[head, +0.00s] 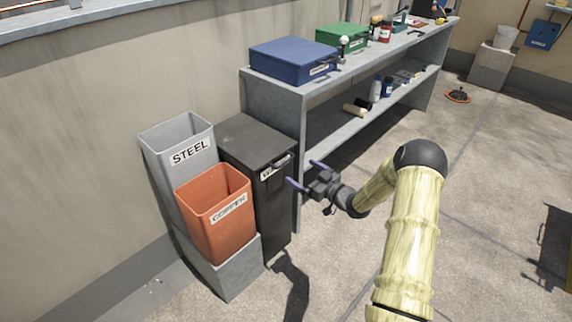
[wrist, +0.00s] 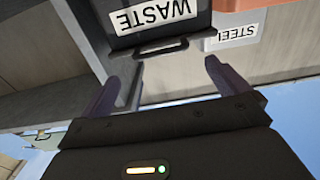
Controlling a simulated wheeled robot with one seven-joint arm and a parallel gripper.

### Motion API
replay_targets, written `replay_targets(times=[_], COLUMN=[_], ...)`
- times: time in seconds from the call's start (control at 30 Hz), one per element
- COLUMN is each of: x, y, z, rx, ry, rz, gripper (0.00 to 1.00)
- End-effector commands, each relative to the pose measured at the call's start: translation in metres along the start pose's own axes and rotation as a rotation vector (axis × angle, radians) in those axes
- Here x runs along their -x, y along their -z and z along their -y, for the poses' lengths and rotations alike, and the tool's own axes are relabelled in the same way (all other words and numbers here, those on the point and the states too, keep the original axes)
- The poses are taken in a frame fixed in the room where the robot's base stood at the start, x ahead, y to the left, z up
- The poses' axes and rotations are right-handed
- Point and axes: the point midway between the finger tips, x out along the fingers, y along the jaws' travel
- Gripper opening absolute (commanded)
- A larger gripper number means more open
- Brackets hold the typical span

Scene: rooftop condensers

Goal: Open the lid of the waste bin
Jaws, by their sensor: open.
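The waste bin (head: 273,209) is a tall dark box against the wall, with its flat dark lid (head: 249,136) shut. In the wrist view the bin is upside down, with the WASTE label (wrist: 152,15) and the handle (wrist: 163,47) just beyond my fingertips. My gripper (head: 306,174) is open and empty in front of the bin. Its fingers (wrist: 174,58) are spread to either side of the handle, and I see no contact.
A grey STEEL bin (head: 160,140) and an orange COPPER bin (head: 219,213) stand left of the waste bin. A grey workbench (head: 270,88) close on its right carries a blue box (head: 292,61) and a green box (head: 342,39). The floor in front is clear.

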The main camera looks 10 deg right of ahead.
Motion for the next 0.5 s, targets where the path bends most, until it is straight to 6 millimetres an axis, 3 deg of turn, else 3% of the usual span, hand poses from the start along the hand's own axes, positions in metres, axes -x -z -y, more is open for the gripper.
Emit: replay_targets(times=[0.3, 0.5], x=[-0.058, -0.082], y=[-0.002, -0.001], z=[0.001, 0.000], rx=[0.001, 0.000], ry=[0.003, 0.001], rz=[-0.001, 0.000], gripper=[1.00, 1.00])
